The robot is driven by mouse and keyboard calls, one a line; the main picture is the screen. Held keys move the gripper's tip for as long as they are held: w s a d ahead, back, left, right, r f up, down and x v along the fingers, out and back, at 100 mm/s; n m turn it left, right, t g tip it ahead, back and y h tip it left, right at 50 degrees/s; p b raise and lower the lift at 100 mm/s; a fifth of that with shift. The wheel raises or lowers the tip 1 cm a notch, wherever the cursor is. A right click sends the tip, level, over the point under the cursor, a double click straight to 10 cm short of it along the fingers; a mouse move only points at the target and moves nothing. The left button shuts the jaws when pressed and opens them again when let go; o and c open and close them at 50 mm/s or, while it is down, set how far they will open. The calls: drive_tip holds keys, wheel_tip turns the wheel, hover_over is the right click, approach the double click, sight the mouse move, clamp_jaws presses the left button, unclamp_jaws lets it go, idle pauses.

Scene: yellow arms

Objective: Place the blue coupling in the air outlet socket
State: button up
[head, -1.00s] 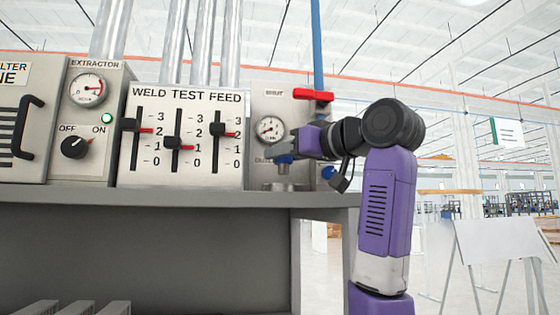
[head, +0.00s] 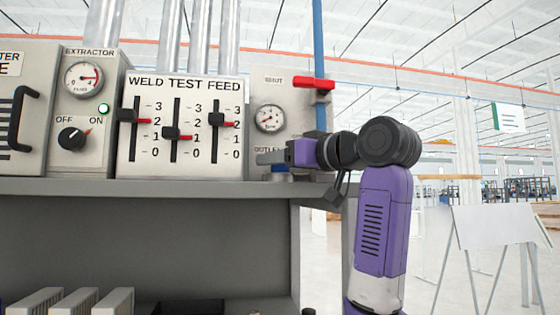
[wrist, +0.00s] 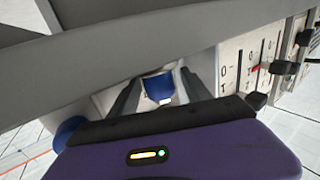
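The blue coupling (head: 280,168) is low at the outlet, under the gauge at the right of the bench panel. The air outlet socket (head: 281,177) shows as a low grey base beneath it. Whether the coupling is fully seated in the socket cannot be seen. In the wrist view the coupling (wrist: 158,87) is between the two dark fingers, with a pale strip beside the right finger. I cannot tell whether the fingers touch it.
A red-handled valve (head: 313,83) on a blue pipe (head: 318,40) stands just above my wrist. A pressure gauge (head: 269,118) is close behind the gripper. The weld test feed panel (head: 180,125) is at the left. The shelf edge (head: 150,188) runs below.

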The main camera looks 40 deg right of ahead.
drive_tip(key=s+b, duration=0.5)
drive_tip(key=s, duration=0.7)
drive_tip(key=shift+a, duration=0.45)
